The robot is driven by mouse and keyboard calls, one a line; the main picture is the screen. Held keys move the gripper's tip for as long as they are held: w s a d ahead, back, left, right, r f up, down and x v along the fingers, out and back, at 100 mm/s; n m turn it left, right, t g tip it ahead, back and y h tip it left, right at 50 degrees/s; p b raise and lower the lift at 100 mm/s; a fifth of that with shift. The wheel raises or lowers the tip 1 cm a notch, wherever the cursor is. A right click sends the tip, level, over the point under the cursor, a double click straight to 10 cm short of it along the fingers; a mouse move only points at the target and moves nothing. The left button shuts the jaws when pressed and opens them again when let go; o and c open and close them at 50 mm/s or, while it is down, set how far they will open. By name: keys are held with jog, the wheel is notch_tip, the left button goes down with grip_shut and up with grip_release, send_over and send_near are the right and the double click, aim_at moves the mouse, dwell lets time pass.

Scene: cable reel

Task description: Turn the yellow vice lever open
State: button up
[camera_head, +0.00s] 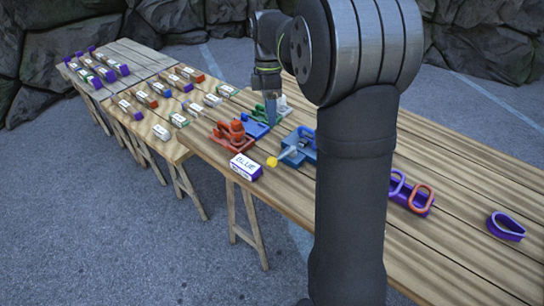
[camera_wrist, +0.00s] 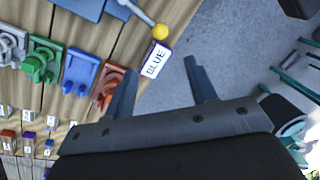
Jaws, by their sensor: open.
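The yellow knob (camera_head: 272,161) is the ball end of a thin metal lever on a blue vice (camera_head: 298,150) near the table's front edge. In the wrist view, the yellow knob (camera_wrist: 160,31) and part of the lever rod (camera_wrist: 138,12) show at the top, with the blue vice (camera_wrist: 85,8) cut by the frame edge. My gripper (camera_head: 272,122) points down behind the red clamp, left of the vice. In the wrist view my gripper (camera_wrist: 162,66) is open and empty, its fingers apart and short of the knob in the picture.
A white box marked BLUE (camera_head: 246,167) stands close beside the knob. Red (camera_head: 231,133), blue (camera_head: 252,129) and green (camera_head: 260,112) clamps stand left of the vice. Purple and orange rings (camera_head: 422,198) lie to the right. Several small boxes cover the left tables.

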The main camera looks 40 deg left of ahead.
aim_at(282, 157)
jog(key=f, duration=0.5)
jog(key=s+d+f, duration=0.1)
jog(key=f, duration=0.4)
jog(key=s+d+f, duration=0.1)
jog(key=f, duration=0.4)
jog(key=shift+d, duration=0.1)
grip_shut()
